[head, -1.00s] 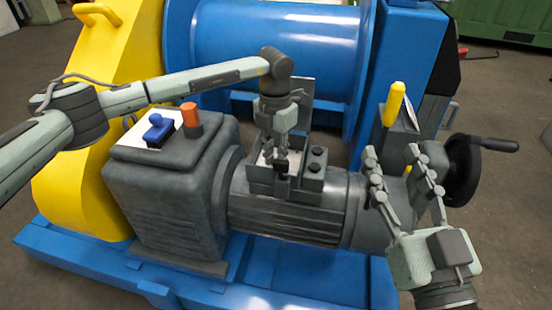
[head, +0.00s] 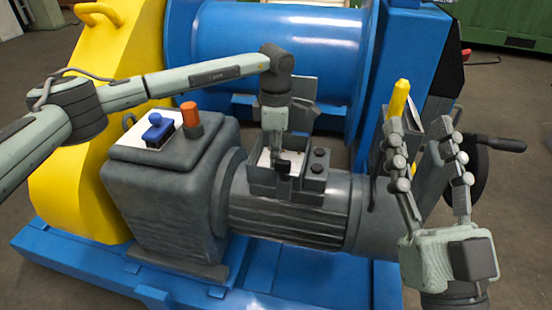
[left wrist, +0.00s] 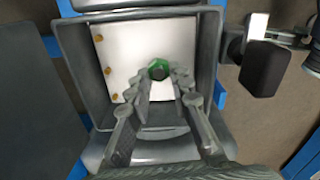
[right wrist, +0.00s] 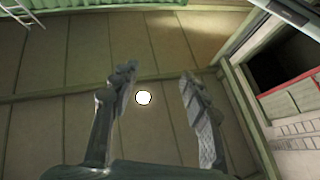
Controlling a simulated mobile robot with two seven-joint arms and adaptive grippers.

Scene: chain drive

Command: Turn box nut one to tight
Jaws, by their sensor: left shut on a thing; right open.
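The open grey terminal box (head: 312,185) sits on top of the motor, with a white plate inside. In the left wrist view, a green hex nut (left wrist: 159,69) stands out against the white plate (left wrist: 142,45). My left gripper (head: 277,160) reaches down into the box in the head view; its fingertips (left wrist: 160,76) are shut on the green nut, one at each side. The box wall and fingers hide the nut in the head view. My right gripper (head: 423,133) is open and empty, raised in front of the motor's right end.
Brass screws (left wrist: 107,71) line the plate's left side. A yellow lever (head: 398,97) and a black handwheel (head: 480,170) stand behind my right gripper. A control box with a blue switch (head: 157,127) and orange button (head: 190,115) is on the left.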

